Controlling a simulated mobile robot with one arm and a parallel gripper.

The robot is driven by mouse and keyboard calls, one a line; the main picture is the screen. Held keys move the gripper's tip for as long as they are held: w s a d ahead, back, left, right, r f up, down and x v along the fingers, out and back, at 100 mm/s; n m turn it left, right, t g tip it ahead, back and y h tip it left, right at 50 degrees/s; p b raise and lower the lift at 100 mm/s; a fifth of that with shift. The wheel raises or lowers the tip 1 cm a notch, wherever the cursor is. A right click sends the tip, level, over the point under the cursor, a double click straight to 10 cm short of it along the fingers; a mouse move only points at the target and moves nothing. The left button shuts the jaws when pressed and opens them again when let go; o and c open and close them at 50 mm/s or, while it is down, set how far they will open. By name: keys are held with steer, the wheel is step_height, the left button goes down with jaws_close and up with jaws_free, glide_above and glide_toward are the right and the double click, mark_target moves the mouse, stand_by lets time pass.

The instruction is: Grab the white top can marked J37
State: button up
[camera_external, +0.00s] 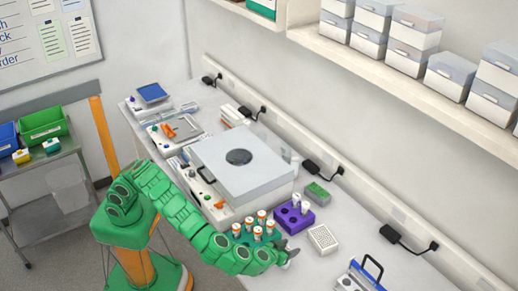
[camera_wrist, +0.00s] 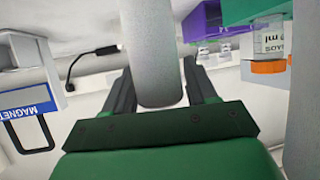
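The teal rack (camera_external: 243,239) on the bench holds several small white-and-orange cans (camera_external: 257,233). My gripper (camera_external: 291,256) is low over the bench just right of this rack. In the wrist view, which looks upside down, a plain pale grey-white cylinder (camera_wrist: 152,55) lies between the two fingers of my gripper (camera_wrist: 160,75). A finger stands close on each side of it; contact is not clear. I cannot read a J37 mark anywhere. A clear can with an orange band (camera_wrist: 269,67) and a partly readable label shows at the right of the wrist view.
A purple rack (camera_external: 294,219) with white-topped cans stands behind my gripper. A white perforated block (camera_external: 323,239) is to its right, then a blue magnet stand (camera_external: 359,279). A large grey-lidded machine (camera_external: 240,160) is behind the teal rack. Bench between block and stand is clear.

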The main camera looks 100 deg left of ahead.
steer(key=c, duration=0.8)
steer(key=shift+r, duration=0.1)
